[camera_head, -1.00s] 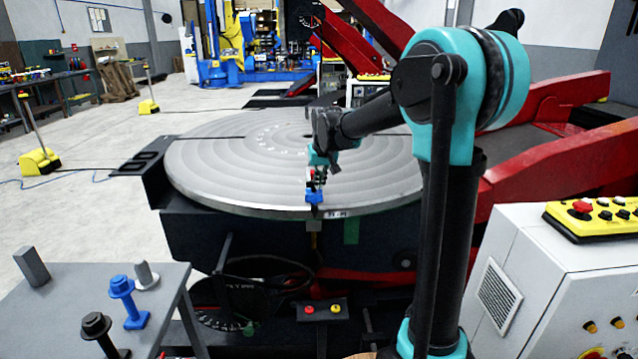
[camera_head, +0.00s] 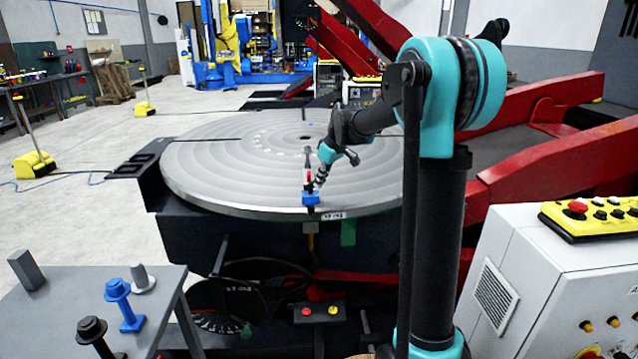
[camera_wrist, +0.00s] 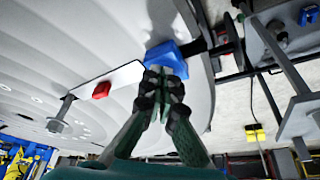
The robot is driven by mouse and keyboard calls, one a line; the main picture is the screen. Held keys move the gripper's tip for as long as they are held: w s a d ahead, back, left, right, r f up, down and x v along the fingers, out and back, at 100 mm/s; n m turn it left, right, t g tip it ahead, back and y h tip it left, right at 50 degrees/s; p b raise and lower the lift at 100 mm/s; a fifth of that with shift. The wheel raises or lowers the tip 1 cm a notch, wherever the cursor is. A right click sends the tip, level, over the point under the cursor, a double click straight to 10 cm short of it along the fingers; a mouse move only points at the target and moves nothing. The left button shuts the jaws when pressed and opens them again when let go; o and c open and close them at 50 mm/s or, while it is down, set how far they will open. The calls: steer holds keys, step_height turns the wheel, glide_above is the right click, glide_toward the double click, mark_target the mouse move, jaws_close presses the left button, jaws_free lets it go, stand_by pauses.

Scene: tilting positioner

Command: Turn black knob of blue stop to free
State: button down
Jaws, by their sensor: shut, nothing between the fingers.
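A blue stop (camera_head: 311,198) sits at the near rim of the big round turntable (camera_head: 225,180); it shows large in the wrist view (camera_wrist: 168,55). A dark bar (camera_wrist: 205,48) runs from its side out over the rim in the wrist view; I cannot tell clearly which part is the black knob. My gripper (camera_head: 318,184) is tilted, its fingers just behind and above the blue stop in the head view. In the wrist view the shut fingertips (camera_wrist: 165,82) are right at the blue block, touching or nearly so. Nothing shows between them.
A flat pale bar (camera_wrist: 125,77) with a red block (camera_wrist: 101,90) lies beside the stop. A grey side table (camera_head: 50,305) at front left holds another blue piece (camera_head: 122,300) and a black one (camera_head: 95,335). A white cabinet (camera_head: 540,290) stands at right.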

steer(key=n, duration=0.2)
steer(key=w+n+g, duration=0.1)
steer(key=n, duration=0.1)
steer(key=shift+w+d+y, duration=0.15)
steer(key=shift+y, duration=0.25)
steer(key=shift+w+n+g, duration=0.25)
steer(key=shift+n+g, duration=0.15)
steer(key=shift+n, duration=0.4)
steer(key=shift+w+n+g, duration=0.2)
steer(key=shift+n+g, duration=0.2)
steer(key=shift+n, duration=0.4)
steer(key=shift+w+a, duration=0.2)
